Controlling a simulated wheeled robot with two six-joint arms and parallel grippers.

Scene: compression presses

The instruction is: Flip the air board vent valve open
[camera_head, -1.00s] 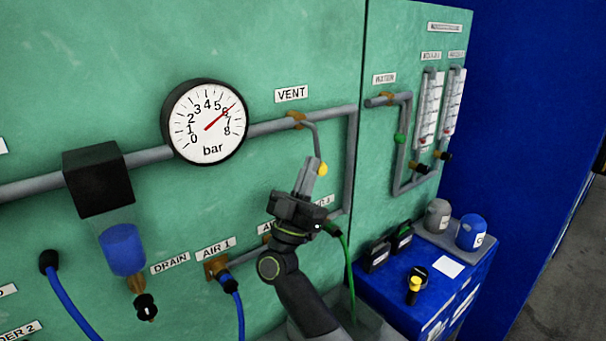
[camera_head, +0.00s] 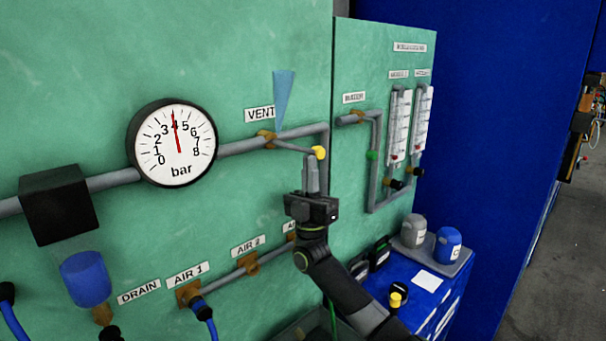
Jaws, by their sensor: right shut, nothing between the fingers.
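The vent valve (camera_head: 267,141) is a brass fitting on the grey pipe under the VENT label (camera_head: 260,114). Its grey lever (camera_head: 293,146) points right and slightly down, nearly along the pipe, and ends in a yellow knob (camera_head: 320,153). A pale blue plume (camera_head: 283,98) rises from the valve. My right gripper (camera_head: 311,160) is shut and empty, fingers pointing up, right beside the knob and just below it; I cannot tell if they touch. The pressure gauge (camera_head: 173,143) reads about 4 bar. My left gripper is not in view.
Pipes run along the green board (camera_head: 230,60). Flow tubes (camera_head: 400,124) stand on the panel at right. A blue cabinet (camera_head: 425,296) at lower right carries grey and blue containers (camera_head: 447,246) and a white card. AIR 1 and AIR 2 outlets sit below the valve.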

